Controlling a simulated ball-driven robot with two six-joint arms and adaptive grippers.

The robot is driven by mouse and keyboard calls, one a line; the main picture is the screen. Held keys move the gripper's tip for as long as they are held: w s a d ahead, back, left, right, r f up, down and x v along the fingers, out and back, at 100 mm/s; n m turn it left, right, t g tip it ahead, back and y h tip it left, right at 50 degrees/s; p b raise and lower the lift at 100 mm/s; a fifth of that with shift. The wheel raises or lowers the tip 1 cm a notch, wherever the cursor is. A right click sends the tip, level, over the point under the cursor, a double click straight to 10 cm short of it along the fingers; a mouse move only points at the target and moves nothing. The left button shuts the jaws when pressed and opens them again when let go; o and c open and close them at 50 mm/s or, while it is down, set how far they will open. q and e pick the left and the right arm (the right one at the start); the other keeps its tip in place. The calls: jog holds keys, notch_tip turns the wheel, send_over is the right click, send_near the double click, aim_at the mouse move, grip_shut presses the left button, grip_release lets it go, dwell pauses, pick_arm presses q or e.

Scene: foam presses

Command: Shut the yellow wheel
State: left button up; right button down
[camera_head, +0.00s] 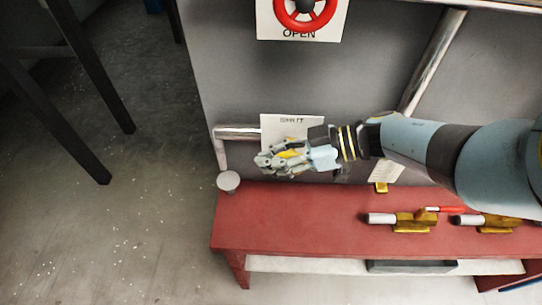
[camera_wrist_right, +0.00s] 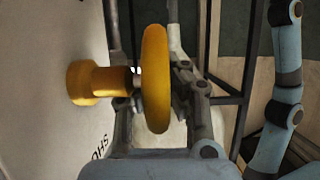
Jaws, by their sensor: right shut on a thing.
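The yellow wheel (camera_wrist_right: 155,80) stands edge-on in the right wrist view, on a thick yellow stem (camera_wrist_right: 92,82) that comes out of a pale wall panel. My right gripper (camera_wrist_right: 160,92) has its fingers on both sides of the wheel's rim and is shut on it. In the head view my right gripper (camera_head: 275,161) is at the wall and hides most of the wheel; only small yellow parts (camera_head: 291,154) show. A white label (camera_head: 283,129) is behind it, its lettering partly covered. My left gripper is not in view.
A red wheel (camera_head: 302,14) sits above an OPEN label. Silver pipes (camera_head: 432,65) run along the grey wall. Dark frame legs (camera_head: 100,80) stand at left; the floor between is clear.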

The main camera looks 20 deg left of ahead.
jog(key=shift+f+b, duration=0.1)
jog(key=shift+b, duration=0.35)
jog(key=y+b, duration=0.2)
jog(key=b, duration=0.1)
jog(key=g+y+b, duration=0.1)
jog(key=b, duration=0.1)
jog(key=shift+w+d+r+y, duration=0.1)
jog(key=shift+d+r+y, duration=0.3)
jog(key=shift+r+y, duration=0.25)
jog(key=shift+y, duration=0.05)
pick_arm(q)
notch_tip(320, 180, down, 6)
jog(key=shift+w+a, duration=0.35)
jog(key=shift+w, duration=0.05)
pick_arm(e)
jog(key=c, duration=1.4)
grip_release()
jog(key=shift+w+d, duration=0.1)
jog(key=shift+o, duration=0.4)
